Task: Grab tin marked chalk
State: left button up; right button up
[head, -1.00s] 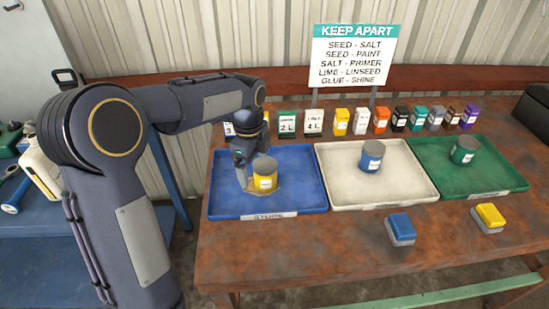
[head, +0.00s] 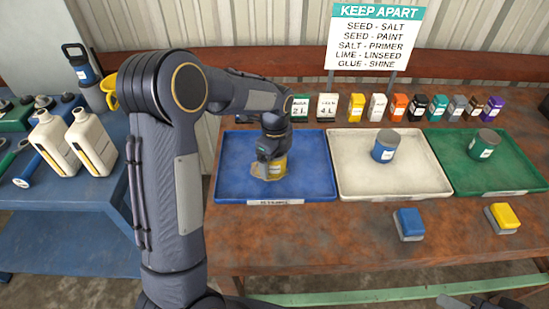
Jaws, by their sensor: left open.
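A blue tin (head: 385,147) with a grey lid stands in the white tray (head: 350,184). A green tin (head: 484,145) with a grey lid stands in the green tray (head: 520,181). The tin labels are too small to read, so I cannot tell which is marked chalk.
Several small coloured boxes (head: 398,107) line the back of the rusty table below a KEEP APART sign (head: 372,40). A blue block (head: 409,224) and a yellow block (head: 502,218) lie in front. White bottles (head: 90,142) stand on the blue bench (head: 60,213) at left.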

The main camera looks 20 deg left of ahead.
pick_arm(q)
jog(key=shift+c, duration=0.3)
jog(key=c, duration=1.1)
jog(key=shift+r, duration=0.1)
jog(key=shift+c, duration=0.2)
